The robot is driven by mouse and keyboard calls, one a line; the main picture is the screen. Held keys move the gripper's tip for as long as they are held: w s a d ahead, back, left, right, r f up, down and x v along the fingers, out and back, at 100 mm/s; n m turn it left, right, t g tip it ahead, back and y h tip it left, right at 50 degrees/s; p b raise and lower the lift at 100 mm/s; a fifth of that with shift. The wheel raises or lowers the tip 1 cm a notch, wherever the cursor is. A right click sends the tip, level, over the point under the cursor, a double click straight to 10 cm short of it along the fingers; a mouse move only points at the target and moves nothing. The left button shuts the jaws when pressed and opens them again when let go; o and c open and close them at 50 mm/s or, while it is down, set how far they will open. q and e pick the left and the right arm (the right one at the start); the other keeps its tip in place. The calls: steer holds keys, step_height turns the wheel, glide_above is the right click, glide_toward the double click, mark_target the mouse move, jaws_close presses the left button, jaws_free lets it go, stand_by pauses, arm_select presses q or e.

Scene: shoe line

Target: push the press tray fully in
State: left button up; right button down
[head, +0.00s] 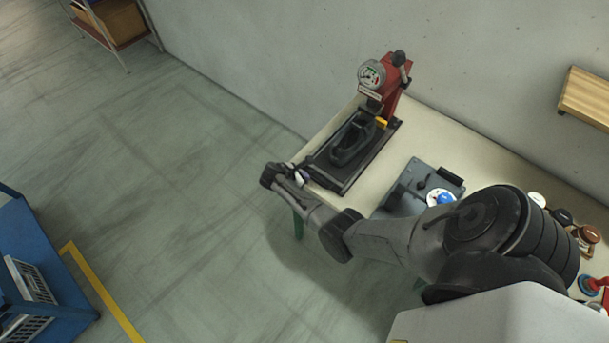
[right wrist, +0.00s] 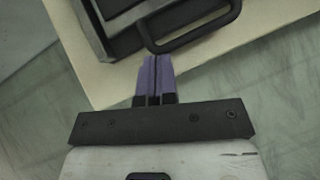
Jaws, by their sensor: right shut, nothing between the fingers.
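The red press (head: 391,83) with a round gauge stands on the cream table near the wall. Its dark press tray (head: 331,178) sticks out from under the press toward the table's near left edge, with a black shoe-shaped form (head: 352,143) on it. My right gripper (head: 300,175) is at the tray's outer end; its fingers are shut and empty. In the right wrist view the purple fingertips (right wrist: 154,65) lie close to the tray's black handle (right wrist: 196,37); I cannot tell whether they touch it. My left gripper is not in view.
A dark grey box (head: 412,189) with a blue-topped part (head: 444,198) sits on the table (head: 455,142) right of the press. Several small jars stand farther right. A wooden wall shelf (head: 586,97) hangs at the right. A blue rack (head: 40,262) stands at lower left; the floor between is clear.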

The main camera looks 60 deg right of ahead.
steer(key=f+p+v, duration=0.1)
steer(key=v, duration=1.2)
steer(key=shift+w+a+p, duration=0.3)
steer(key=shift+w+a, duration=0.05)
